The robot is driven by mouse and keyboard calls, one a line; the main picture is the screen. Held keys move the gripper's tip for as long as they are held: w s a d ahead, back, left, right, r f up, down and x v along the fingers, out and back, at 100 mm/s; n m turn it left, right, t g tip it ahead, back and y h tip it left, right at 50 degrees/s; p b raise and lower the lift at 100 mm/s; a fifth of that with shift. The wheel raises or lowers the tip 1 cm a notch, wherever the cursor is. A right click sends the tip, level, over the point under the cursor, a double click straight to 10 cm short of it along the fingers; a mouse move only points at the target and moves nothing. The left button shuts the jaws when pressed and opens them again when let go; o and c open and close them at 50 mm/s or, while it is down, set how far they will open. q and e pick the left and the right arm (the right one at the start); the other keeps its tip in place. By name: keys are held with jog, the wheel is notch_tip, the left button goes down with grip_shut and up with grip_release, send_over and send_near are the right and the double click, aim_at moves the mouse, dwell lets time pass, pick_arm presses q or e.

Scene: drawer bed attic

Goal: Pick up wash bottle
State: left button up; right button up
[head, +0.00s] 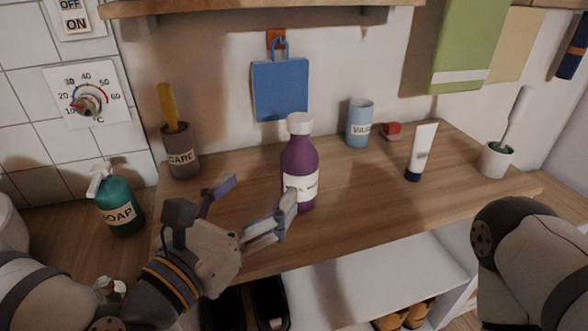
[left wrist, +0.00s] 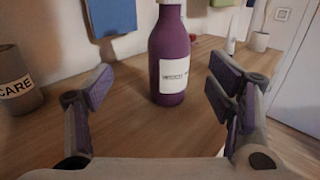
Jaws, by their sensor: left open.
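The wash bottle (head: 299,160) is purple with a white cap and a white label. It stands upright on the wooden shelf top (head: 232,172), near its front middle. In the left wrist view the bottle (left wrist: 169,55) is ahead, between the lines of the two fingers and beyond their tips. My left gripper (head: 250,203) is open and empty, at the front left of the bottle; in the head view one finger overlaps the bottle's lower part. It also shows open in the left wrist view (left wrist: 160,88). My right gripper is not in view; only my right arm shows at the right edge.
A brown cup marked CARE (head: 181,150) stands left, a blue cup (head: 360,123) and small red item (head: 391,131) behind. A white tube (head: 421,152) and a brush holder (head: 496,160) stand right. A green soap bottle (head: 119,201) is lower left. Shoes (head: 402,314) lie below.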

aim_at(299, 158)
pick_arm(q)
jog(key=x, duration=0.1)
jog(key=b+x, duration=0.1)
jog(key=shift+w+d, duration=0.2)
jog(key=shift+d, duration=0.25)
jog(key=x, duration=0.8)
jog(key=shift+w+d, duration=0.1)
jog(key=shift+d, duration=0.35)
jog(key=c, duration=1.4)
jog(key=shift+c, duration=0.2)
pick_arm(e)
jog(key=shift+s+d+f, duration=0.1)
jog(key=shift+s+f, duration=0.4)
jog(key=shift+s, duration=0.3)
